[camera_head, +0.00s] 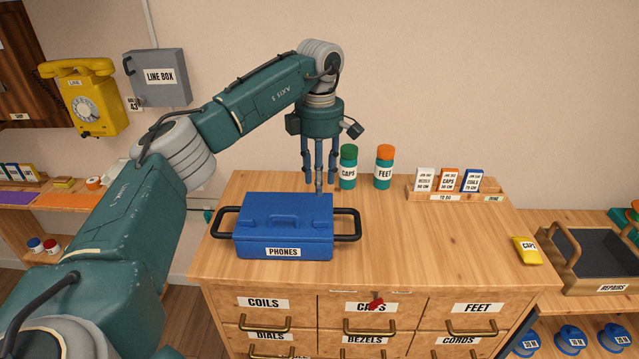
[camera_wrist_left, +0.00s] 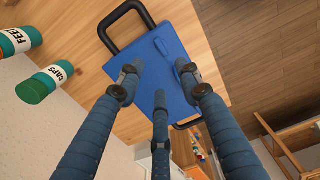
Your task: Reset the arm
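My left arm comes in from the left and bends over the wooden cabinet. My left gripper (camera_head: 320,186) points down just behind the right part of the blue PHONES box (camera_head: 284,226), which stands on the cabinet top with its lid on. In the left wrist view the three fingers of the gripper (camera_wrist_left: 160,90) are spread apart with nothing between them, and the blue box (camera_wrist_left: 178,45) lies beyond them. Whether a fingertip touches the box, I cannot tell. My right gripper is in neither view.
CAPS (camera_head: 348,168) and FEET (camera_head: 384,167) bottles stand right of the gripper. A card rack (camera_head: 458,195) is farther right. A yellow packet (camera_head: 526,250) lies at the right edge. A yellow phone (camera_head: 84,98) and grey LINE BOX (camera_head: 157,77) hang on the wall. The cabinet's right front top is clear.

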